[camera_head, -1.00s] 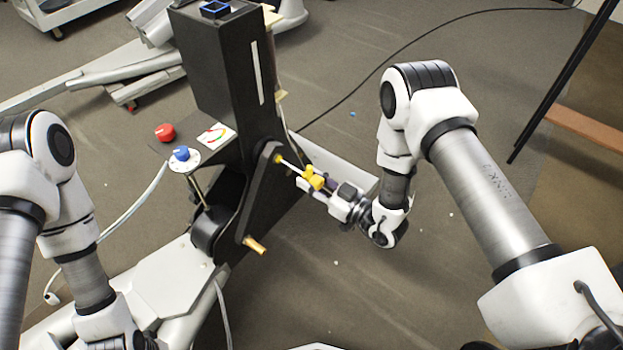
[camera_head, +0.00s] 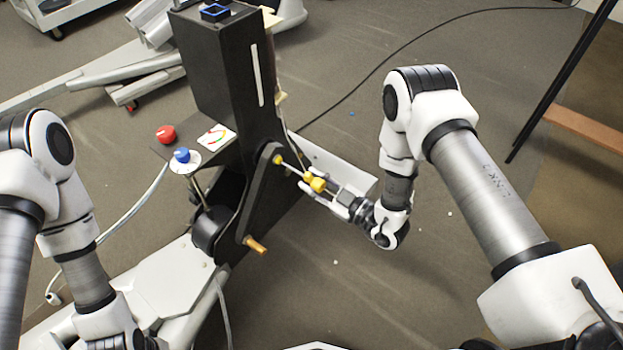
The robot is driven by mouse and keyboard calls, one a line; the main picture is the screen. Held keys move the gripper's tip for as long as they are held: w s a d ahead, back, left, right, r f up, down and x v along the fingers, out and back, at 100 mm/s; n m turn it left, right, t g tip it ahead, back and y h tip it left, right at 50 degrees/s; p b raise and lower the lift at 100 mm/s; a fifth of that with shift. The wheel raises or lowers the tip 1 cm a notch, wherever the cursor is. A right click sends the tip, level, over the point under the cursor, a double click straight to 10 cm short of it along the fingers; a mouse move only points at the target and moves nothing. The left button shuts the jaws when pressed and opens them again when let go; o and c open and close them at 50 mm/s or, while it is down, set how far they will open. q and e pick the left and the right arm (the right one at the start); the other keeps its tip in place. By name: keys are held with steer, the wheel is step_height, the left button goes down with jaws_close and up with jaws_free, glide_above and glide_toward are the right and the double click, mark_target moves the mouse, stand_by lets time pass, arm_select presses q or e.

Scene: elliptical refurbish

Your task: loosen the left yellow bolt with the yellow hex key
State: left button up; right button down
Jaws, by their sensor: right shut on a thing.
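The yellow hex key (camera_head: 317,184) has a yellow handle and a thin pale shaft. Its shaft points up and left to a yellow bolt (camera_head: 277,159) on the black upright of the elliptical. The tip appears to meet the bolt, but the exact fit is too small to tell. My right gripper (camera_head: 322,187) comes from the right and is shut on the yellow handle. My left arm is at the left; its gripper is cut off by the bottom edge.
A brass-coloured peg (camera_head: 256,245) sticks out below the bolt. A pale panel (camera_head: 345,172) lies behind my right gripper.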

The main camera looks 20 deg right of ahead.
steer(key=shift+p+v, duration=0.6)
steer(key=shift+v, duration=3.55)
